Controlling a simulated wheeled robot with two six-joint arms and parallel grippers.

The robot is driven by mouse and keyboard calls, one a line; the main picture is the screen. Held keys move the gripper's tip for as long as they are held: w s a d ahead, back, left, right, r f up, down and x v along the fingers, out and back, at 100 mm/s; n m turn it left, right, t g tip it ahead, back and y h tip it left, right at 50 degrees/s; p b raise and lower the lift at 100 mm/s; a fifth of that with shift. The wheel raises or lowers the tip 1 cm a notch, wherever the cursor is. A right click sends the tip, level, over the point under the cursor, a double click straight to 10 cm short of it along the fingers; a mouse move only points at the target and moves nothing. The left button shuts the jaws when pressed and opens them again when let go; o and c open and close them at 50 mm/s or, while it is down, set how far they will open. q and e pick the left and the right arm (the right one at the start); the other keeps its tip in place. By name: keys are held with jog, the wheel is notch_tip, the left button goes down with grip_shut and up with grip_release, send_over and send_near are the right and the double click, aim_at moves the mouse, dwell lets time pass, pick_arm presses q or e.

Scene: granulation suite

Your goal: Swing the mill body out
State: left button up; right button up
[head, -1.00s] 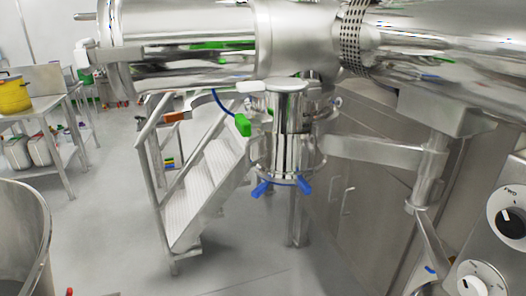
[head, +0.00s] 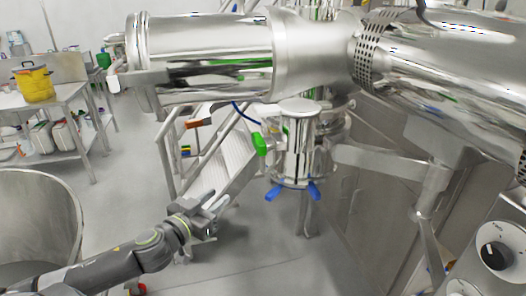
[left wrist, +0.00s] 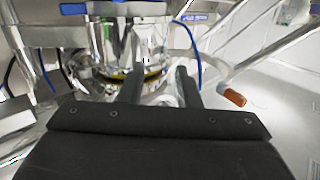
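The mill body (head: 300,148) is a polished steel cylinder hanging upright under the big horizontal steel vessel. It has a green handle (head: 260,144) on its left side and two blue levers (head: 279,194) at its bottom rim. My left gripper (head: 212,214) is below and to the left of it, apart from the levers and the handle. In the left wrist view, the left gripper's two dark fingers (left wrist: 160,86) stand apart with nothing held between them. A shiny steel cylinder (left wrist: 125,42), seemingly the mill body, shows beyond them. My right gripper is out of view.
The horizontal steel vessel (head: 205,55) spans the top. A steel arm (head: 380,155) reaches from a post to the mill body. Steps (head: 225,160) stand behind. A steel drum (head: 75,215) is at left, a control panel with knobs (head: 510,235) at right. The floor below is open.

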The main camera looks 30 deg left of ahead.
aim_at(262, 160)
pick_arm(q)
jog(key=d+r+h, duration=0.1)
jog(key=d+r, duration=0.2)
jog(key=r, duration=0.2)
jog(key=shift+t, duration=0.3)
jog(key=w, duration=1.6)
jog(key=shift+w+d+f+p, duration=0.25)
jog(key=shift+d+f+p, duration=0.05)
jog(key=shift+p, duration=0.1)
jog(key=shift+c, duration=0.3)
grip_shut()
